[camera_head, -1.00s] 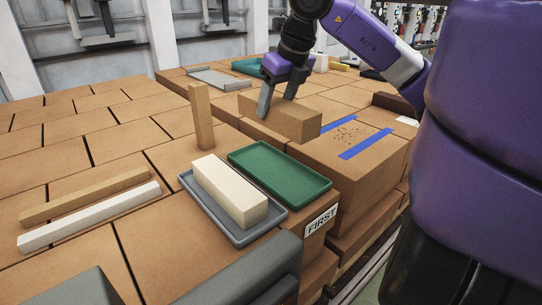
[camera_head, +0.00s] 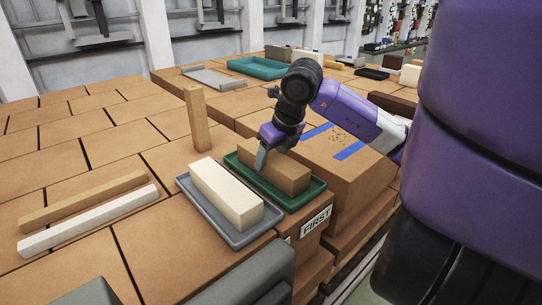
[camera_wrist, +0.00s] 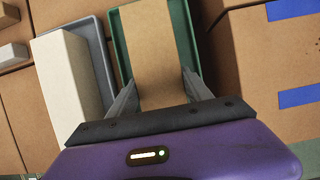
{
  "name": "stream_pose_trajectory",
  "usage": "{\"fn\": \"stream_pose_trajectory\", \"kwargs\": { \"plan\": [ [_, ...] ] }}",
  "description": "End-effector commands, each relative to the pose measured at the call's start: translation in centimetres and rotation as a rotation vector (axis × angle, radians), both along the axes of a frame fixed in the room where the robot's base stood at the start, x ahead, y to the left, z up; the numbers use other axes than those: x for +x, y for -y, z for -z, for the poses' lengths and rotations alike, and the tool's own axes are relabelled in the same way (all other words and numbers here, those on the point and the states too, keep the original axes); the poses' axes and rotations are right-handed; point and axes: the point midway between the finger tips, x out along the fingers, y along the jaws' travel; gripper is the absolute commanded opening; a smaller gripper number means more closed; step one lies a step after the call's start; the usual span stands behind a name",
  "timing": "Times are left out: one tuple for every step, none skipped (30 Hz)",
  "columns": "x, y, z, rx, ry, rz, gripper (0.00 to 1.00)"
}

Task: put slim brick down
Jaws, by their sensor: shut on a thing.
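The slim brick, a brown block (camera_head: 285,174), is in the jaws of my gripper (camera_head: 266,156). It is level and lies lengthwise within the outline of the green tray (camera_head: 308,195). I cannot tell whether its underside touches the tray floor. In the wrist view the brick (camera_wrist: 155,50) runs forward between the two grey fingers of my gripper (camera_wrist: 160,88). The rim of the green tray (camera_wrist: 120,55) shows on its left. Part of the brick and tray is hidden by my gripper.
A grey tray (camera_head: 191,191) with a cream block (camera_head: 222,190) stands close on the left. An upright brown stick (camera_head: 197,118) stands behind it. Two long bars, tan (camera_head: 85,201) and white (camera_head: 90,219), lie at left. Blue tape strips (camera_head: 349,149) mark the block on the right.

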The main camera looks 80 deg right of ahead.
Motion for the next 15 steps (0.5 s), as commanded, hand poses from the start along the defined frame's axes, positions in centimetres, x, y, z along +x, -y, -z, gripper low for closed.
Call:
{"fn": "stream_pose_trajectory", "kwargs": {
  "plan": [
    [0.01, 0.03, -0.01, -0.002, 0.002, 0.000, 0.00],
    [0.02, 0.03, 0.01, -0.002, 0.002, -0.001, 0.00],
    [0.02, 0.03, 0.02, -0.003, 0.001, -0.001, 0.00],
    [0.02, 0.03, 0.01, -0.003, 0.001, -0.001, 0.00],
    [0.02, 0.03, 0.01, -0.003, 0.001, -0.001, 0.00],
    [0.02, 0.03, 0.01, -0.002, 0.001, -0.001, 0.00],
    [0.02, 0.03, 0.01, -0.002, 0.001, -0.001, 0.00],
    [0.02, 0.03, 0.04, -0.002, 0.001, -0.001, 0.00],
    [0.02, 0.03, 0.14, -0.002, 0.001, -0.001, 0.00],
    [0.01, 0.04, 0.21, -0.002, 0.001, -0.001, 0.00],
    [0.02, 0.04, 0.28, -0.002, 0.001, -0.001, 0.00],
    [0.01, 0.04, 0.34, -0.002, 0.001, -0.001, 0.00],
    [0.00, 0.00, 0.29, 0.000, 0.000, -0.001, 0.64],
    [0.01, -0.01, 0.27, 0.000, 0.000, -0.001, 0.70],
    [0.01, -0.01, 0.26, 0.000, 0.000, -0.001, 0.78]
  ]
}}
